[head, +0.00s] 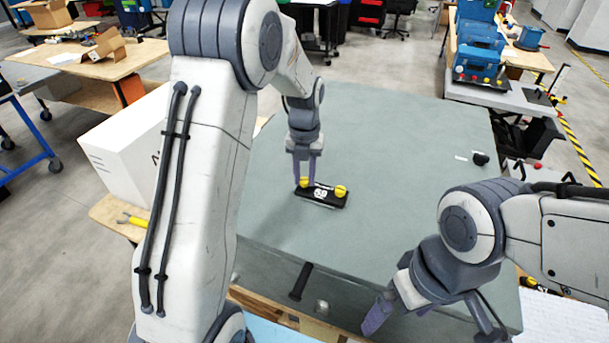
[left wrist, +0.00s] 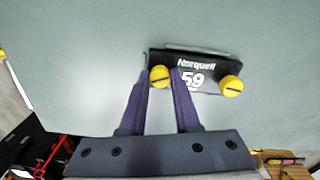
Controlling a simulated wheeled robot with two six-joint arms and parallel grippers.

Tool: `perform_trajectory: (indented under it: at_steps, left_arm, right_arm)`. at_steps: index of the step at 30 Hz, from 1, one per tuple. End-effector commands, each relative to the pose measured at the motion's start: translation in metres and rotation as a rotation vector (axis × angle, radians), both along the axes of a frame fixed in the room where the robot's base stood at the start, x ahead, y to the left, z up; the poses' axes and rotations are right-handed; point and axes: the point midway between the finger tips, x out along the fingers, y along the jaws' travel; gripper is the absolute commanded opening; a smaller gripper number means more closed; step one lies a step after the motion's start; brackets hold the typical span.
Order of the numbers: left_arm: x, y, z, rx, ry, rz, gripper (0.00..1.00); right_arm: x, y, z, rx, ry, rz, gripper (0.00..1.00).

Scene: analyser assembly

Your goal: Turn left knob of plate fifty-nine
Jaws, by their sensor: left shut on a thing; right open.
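Plate fifty-nine (head: 322,196) is a small black plate lying on the grey-green table top, with a yellow knob near each end. In the left wrist view the plate (left wrist: 211,63) shows "Norquell" and "59" in white. My left gripper (head: 304,178) reaches down over the plate and is shut on the left knob (left wrist: 159,76), with a purple finger on each side of it. The right knob (left wrist: 231,86) is free, and it also shows in the head view (head: 341,191). My right gripper (head: 430,325) is open and empty, low at the table's front edge.
The grey-green table top (head: 400,140) is mostly clear around the plate. A small black object (head: 480,158) lies near its right edge. A white box (head: 125,145) stands beyond the left edge, with a yellow-handled tool (head: 132,220) near it.

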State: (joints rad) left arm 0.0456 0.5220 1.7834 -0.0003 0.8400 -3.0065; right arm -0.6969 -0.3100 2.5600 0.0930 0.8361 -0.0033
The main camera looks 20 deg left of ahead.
Motion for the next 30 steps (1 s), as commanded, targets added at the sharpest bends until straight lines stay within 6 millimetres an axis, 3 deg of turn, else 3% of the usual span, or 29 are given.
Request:
perform_trajectory:
  at_steps: [1,3,16,30]
  left_arm:
    - [0.005,0.001,0.004,0.001,-0.019,0.000,0.38]
    - [0.005,0.001,0.004,0.001,-0.017,0.001,0.62]
    - [0.003,0.000,0.010,0.001,-0.010,0.001,0.62]
    - [0.003,0.000,0.093,0.001,-0.014,0.001,0.62]
  right_arm:
    - [0.000,0.000,0.000,0.000,0.000,0.000,1.00]
    - [0.000,0.000,0.000,0.000,0.000,0.000,1.00]
    - [0.000,0.000,-0.004,0.000,0.000,0.000,1.00]
    - [0.000,0.000,-0.025,0.000,0.000,-0.004,1.00]
